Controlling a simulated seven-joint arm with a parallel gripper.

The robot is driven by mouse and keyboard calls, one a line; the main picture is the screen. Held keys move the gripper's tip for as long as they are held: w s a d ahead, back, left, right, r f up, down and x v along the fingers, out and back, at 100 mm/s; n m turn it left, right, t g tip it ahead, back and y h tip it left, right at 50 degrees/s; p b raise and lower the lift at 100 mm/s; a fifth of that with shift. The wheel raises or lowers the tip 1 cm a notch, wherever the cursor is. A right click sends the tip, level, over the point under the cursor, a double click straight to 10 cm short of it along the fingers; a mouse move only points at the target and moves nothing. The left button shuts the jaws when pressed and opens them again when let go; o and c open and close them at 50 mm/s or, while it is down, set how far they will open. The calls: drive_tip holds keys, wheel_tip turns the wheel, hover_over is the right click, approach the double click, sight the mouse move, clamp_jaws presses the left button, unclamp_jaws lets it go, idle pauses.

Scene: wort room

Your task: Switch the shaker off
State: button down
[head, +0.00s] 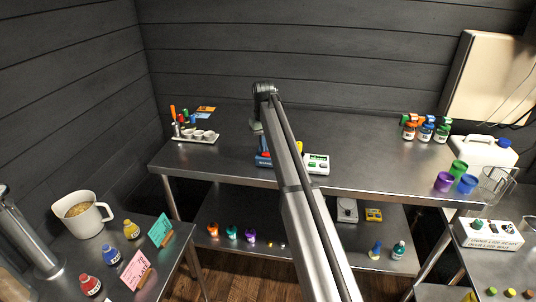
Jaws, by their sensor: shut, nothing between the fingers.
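I cannot pick out the shaker for sure. A device on the back steel table shows a blue part with some red (263,159) left of my arm, and its middle is hidden behind the arm. A small white unit with a green panel (317,163) sits just right of my arm. I cannot read a switch on either. My arm rises from the bottom centre to a dark joint above the table's back edge.
The back table (370,160) has free room right of the white unit. A white jug (80,215) and bottles stand on the left bench. A labelled white box (488,235) is at right.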

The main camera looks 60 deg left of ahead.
drive_tip(key=shift+f, duration=0.7)
idle(0.5)
drive_tip(key=shift+r, duration=3.55)
